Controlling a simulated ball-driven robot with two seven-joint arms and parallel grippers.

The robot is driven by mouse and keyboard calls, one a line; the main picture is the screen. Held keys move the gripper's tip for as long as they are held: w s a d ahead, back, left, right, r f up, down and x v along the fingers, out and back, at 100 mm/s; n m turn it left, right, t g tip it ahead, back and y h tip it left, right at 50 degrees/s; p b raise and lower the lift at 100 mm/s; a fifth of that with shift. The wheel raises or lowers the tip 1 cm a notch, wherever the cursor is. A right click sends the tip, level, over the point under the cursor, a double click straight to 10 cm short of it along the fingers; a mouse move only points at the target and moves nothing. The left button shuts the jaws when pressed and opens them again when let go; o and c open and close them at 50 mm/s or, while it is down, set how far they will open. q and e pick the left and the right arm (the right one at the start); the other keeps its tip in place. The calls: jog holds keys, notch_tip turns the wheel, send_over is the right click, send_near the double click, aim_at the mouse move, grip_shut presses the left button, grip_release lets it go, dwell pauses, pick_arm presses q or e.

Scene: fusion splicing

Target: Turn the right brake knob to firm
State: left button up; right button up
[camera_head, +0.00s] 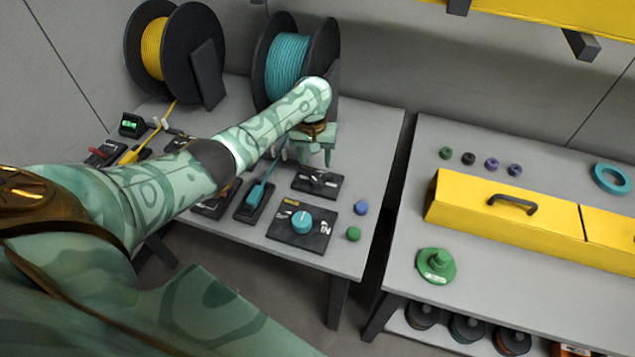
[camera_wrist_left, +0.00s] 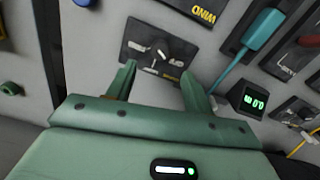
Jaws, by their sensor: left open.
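The right brake knob (camera_head: 319,180) is a small dark knob with a pale pointer on a black plate (camera_head: 329,190), below the teal spool (camera_head: 288,68). In the left wrist view the knob (camera_wrist_left: 162,51) is near the top centre, between small white labels too blurred to read. My left gripper (camera_head: 314,157) is above the plate's back edge, its fingers pointing down. In the left wrist view my left gripper (camera_wrist_left: 160,75) is open, with empty space between its fingers; it looks apart from the knob. My right gripper is not in view.
A teal knob on a winding plate (camera_head: 314,242) stands in front, with a teal lever (camera_head: 259,194) to its left. Blue (camera_head: 361,208) and green (camera_head: 353,233) buttons stand at the right. A yellow spool (camera_head: 153,48) is behind left. A second table (camera_head: 535,170) stands across a gap.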

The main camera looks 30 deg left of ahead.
aim_at(316, 180)
pick_arm(q)
notch_tip(316, 180, down, 7)
jog(key=b, duration=0.3)
jog(key=shift+f+b, duration=0.2)
jog(key=shift+b, duration=0.1)
jog(key=shift+d+f, duration=0.1)
jog(key=shift+f, duration=0.25)
jog(key=c, duration=1)
